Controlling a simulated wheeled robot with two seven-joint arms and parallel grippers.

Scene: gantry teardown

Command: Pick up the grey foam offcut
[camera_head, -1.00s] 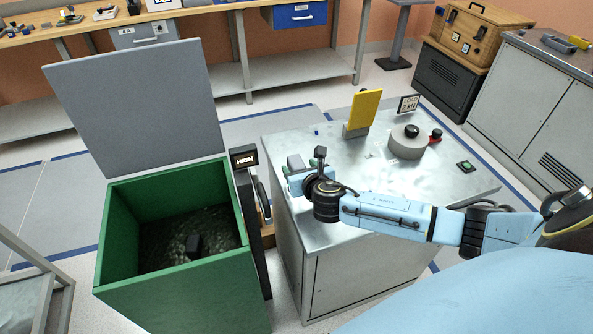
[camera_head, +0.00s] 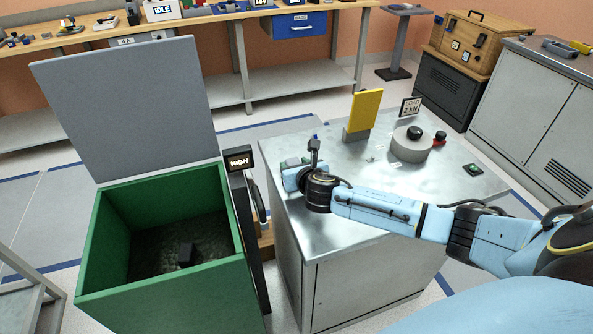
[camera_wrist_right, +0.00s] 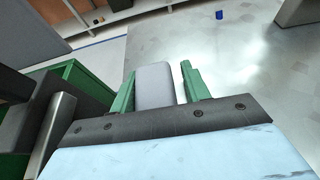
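The grey foam offcut (camera_wrist_right: 154,86) shows in the right wrist view as a pale grey block between the two green fingers of my right gripper (camera_wrist_right: 159,84). A gap shows between the block and the right-hand finger, so the gripper is open around it. Contact on the left-hand side is unclear. In the head view my right gripper (camera_head: 293,164) is low over the left part of the metal cabinet top (camera_head: 345,205); the offcut is too small and covered to make out there. My left gripper is not in view.
A green bin (camera_head: 165,293) with its grey lid (camera_head: 130,105) raised stands left of the cabinet. A HIGH sign (camera_head: 239,159) stands between them. A yellow plate (camera_head: 364,110), a grey round base (camera_head: 410,146) and a green button (camera_head: 473,169) are on the cabinet top.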

